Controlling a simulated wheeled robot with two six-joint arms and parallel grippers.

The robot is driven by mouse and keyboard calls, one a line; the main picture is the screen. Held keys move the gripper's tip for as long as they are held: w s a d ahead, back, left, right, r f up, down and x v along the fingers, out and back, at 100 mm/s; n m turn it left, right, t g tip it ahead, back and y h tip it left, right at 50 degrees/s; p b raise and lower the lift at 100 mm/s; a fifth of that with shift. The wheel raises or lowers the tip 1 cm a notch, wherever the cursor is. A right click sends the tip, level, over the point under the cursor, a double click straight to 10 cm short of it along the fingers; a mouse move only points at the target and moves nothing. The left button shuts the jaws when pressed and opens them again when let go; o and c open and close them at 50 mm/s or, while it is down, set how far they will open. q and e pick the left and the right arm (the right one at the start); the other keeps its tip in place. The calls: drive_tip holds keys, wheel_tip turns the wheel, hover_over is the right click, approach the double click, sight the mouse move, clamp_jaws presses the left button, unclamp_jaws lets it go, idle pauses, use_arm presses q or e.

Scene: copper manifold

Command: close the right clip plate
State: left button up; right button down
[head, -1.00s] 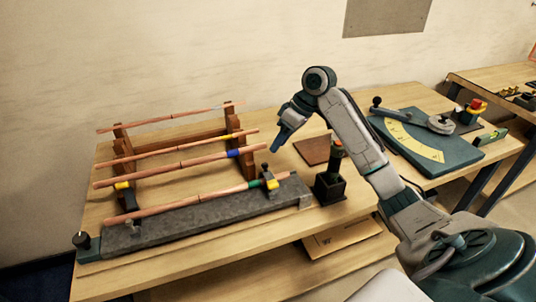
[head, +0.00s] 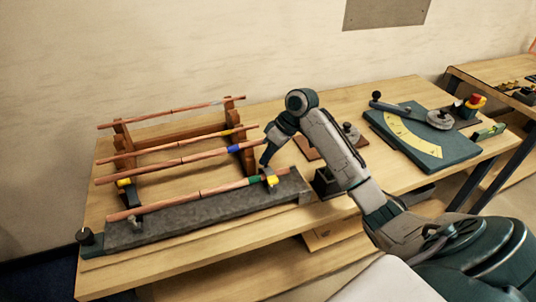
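The right clip (head: 271,178), a small dark piece with a yellow part, sits near the right end of the long grey block (head: 200,212). A copper pipe (head: 185,197) with a green band lies along the block and reaches this clip. My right gripper (head: 265,163) points down right at the clip's upper side, and it partly covers the clip. I cannot tell whether it touches the plate or how far the plate is turned. Its fingers show as one narrow dark tip, so their opening is unclear. My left gripper is not in view.
A wooden rack (head: 238,130) behind the block carries several copper pipes, close to my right gripper. A black holder (head: 325,183) stands right of the block, partly behind my arm. A green board with a yellow scale (head: 412,138) lies farther right.

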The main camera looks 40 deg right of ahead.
sight(265, 168)
drive_tip(key=shift+s+a+f+n+t+h+b, duration=0.15)
drive_tip(key=shift+s+f+t+b, duration=0.15)
drive_tip(key=shift+s+t, duration=0.25)
drive_tip(key=shift+s+d+f+n+t+h+b, duration=0.1)
drive_tip(key=shift+s+f+n+t+h+b, duration=0.15)
drive_tip(key=shift+t, duration=0.4)
drive_tip(key=shift+s+a+f+t+b, duration=0.1)
drive_tip(key=shift+s+a+t+b, duration=0.15)
drive_tip(key=shift+s+t+b, duration=0.4)
drive_tip(key=shift+w+t, duration=0.15)
drive_tip(key=shift+t, duration=0.2)
drive_tip(key=c, duration=1.3)
unclamp_jaws()
